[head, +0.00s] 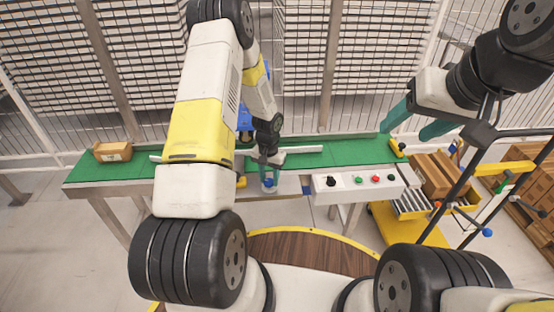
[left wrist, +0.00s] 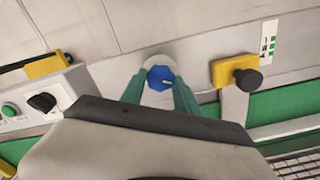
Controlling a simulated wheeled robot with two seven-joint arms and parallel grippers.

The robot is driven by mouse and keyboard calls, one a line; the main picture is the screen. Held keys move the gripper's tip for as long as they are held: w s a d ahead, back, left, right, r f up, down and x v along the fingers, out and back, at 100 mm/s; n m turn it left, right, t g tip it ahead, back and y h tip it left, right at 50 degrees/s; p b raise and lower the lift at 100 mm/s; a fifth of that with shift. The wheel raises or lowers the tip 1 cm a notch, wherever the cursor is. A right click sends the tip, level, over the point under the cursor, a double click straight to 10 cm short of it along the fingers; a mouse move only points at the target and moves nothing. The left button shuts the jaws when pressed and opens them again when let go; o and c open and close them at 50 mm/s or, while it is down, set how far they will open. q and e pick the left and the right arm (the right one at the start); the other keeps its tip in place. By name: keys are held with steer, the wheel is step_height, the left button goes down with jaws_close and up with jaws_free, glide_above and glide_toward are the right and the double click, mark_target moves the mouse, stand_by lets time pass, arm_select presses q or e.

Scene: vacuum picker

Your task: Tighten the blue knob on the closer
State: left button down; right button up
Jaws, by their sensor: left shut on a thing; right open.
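The blue knob (left wrist: 161,78) sits on a round pale base on the light front panel of the conveyor. In the left wrist view, my left gripper (left wrist: 160,88) has a teal finger on each side of the knob and is shut on it. In the head view the blue knob (head: 268,182) shows small between the fingertips of my left gripper (head: 268,187), at the conveyor's front edge. My left arm hides part of the conveyor behind it. My right gripper (head: 415,122) is open and empty, above the conveyor's right end.
A control box (head: 345,184) with a black knob and green and red buttons is just right of the blue knob. A yellow block with a black knob (left wrist: 248,79) is close beside it. A carton (head: 112,152) sits on the green belt (head: 345,150). Brown boxes (head: 440,175) stand at right.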

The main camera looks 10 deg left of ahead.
mark_target(269, 181)
arm_select(q)
steer(key=m, duration=1.2)
steer(key=shift+m, duration=0.3)
stand_by(0.4)
steer(key=c, duration=0.9)
jaws_free()
steer(key=shift+r, duration=3.9)
